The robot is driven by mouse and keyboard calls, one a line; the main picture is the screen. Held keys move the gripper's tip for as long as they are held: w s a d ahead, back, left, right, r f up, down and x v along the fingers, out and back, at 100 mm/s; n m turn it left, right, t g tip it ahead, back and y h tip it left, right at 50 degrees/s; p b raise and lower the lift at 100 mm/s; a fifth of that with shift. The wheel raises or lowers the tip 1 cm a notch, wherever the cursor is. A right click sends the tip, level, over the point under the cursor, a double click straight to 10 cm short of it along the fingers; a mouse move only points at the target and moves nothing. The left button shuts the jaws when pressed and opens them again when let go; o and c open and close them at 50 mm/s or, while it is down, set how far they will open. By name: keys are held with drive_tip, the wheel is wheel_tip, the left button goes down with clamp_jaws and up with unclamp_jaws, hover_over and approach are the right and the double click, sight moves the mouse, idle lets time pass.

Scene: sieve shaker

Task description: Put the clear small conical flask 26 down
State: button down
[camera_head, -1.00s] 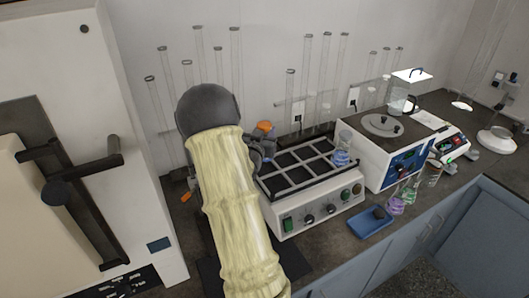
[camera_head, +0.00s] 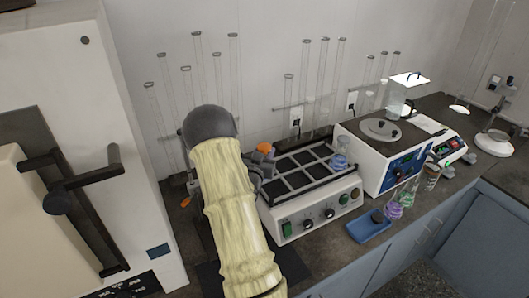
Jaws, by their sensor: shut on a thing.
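My gripper (camera_head: 262,168) is low at the left end of the sieve shaker, mostly hidden behind my own forearm, with only dark finger parts and an orange piece showing. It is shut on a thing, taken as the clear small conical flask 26. The flask itself cannot be made out here. The shaker (camera_head: 318,219) is a white box with a dark, gridded top tray. A flask with blue liquid (camera_head: 340,162) stands at the tray's right end.
A white instrument with a round lid (camera_head: 381,129) and a balance (camera_head: 448,148) stand to the right. A blue tray (camera_head: 369,231) and flasks with purple (camera_head: 393,210) and green liquid (camera_head: 409,198) are by the counter's front edge. A large white cabinet (camera_head: 120,45) bounds the left.

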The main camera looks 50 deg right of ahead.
drive_tip(key=shift+w+a+r, duration=0.1)
drive_tip(key=shift+a, duration=0.05)
drive_tip(key=shift+w+f, duration=0.1)
drive_tip(key=shift+f, duration=0.1)
drive_tip(key=c, duration=1.1)
unclamp_jaws()
drive_tip(key=shift+a, duration=0.1)
drive_tip(key=shift+o, duration=0.7)
drive_tip(key=shift+r, duration=0.1)
drive_tip(key=b+v, duration=0.3)
drive_tip(key=v, duration=0.9)
drive_tip(key=shift+b, duration=0.35)
